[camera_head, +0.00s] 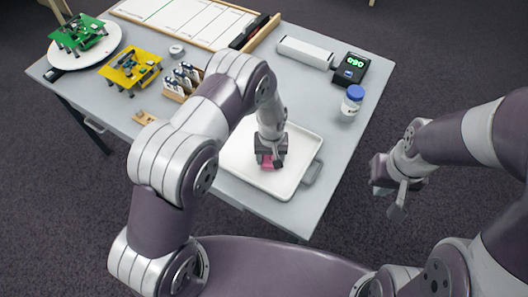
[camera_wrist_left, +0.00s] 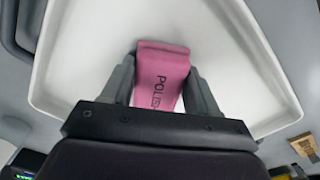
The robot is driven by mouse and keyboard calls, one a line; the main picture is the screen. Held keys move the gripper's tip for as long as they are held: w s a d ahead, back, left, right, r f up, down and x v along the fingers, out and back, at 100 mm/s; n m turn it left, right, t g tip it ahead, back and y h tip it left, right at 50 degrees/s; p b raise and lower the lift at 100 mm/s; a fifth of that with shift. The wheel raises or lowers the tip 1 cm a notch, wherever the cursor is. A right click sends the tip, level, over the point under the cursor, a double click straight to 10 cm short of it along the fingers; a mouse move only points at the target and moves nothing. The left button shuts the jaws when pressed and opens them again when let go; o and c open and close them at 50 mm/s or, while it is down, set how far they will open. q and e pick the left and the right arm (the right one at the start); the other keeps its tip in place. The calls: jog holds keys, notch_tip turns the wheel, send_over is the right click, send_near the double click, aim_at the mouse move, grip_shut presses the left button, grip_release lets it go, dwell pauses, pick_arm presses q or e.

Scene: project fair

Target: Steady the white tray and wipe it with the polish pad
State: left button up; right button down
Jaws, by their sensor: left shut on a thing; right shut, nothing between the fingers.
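The white tray (camera_head: 262,178) lies on the grey table near its front right corner, with a grey handle showing on its right side. The pink polish pad (camera_head: 267,160) is between the fingers of my left gripper (camera_head: 270,160), over the middle of the tray. In the left wrist view the pad (camera_wrist_left: 160,72) shows printed letters and sits between both fingers, with the tray (camera_wrist_left: 85,60) behind it. I cannot tell whether the pad touches the tray. My right gripper (camera_head: 390,190) is shut and empty, off the table to the right of the tray.
A white bottle with a blue lid (camera_head: 352,100), a black device with a green display (camera_head: 350,68) and a white bar (camera_head: 305,52) stand behind the tray. A yellow stand (camera_head: 130,68), a green board (camera_head: 78,35) and a wooden holder (camera_head: 182,82) are further left.

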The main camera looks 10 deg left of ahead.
pick_arm(q)
jog(key=shift+w+a, duration=0.3)
jog(key=shift+a, duration=0.5)
jog(key=shift+w+a, duration=0.3)
jog(key=shift+a, duration=0.5)
jog(key=shift+w+a+f, duration=0.1)
jog(key=shift+w+a, duration=0.15)
jog(key=shift+a, duration=0.45)
jog(key=shift+w+a, duration=0.2)
jog(key=shift+a, duration=0.5)
notch_tip(320, 180, up, 6)
jog(key=p, duration=0.4)
notch_tip(320, 180, up, 3)
jog(key=p, duration=0.2)
jog(key=shift+p, duration=0.3)
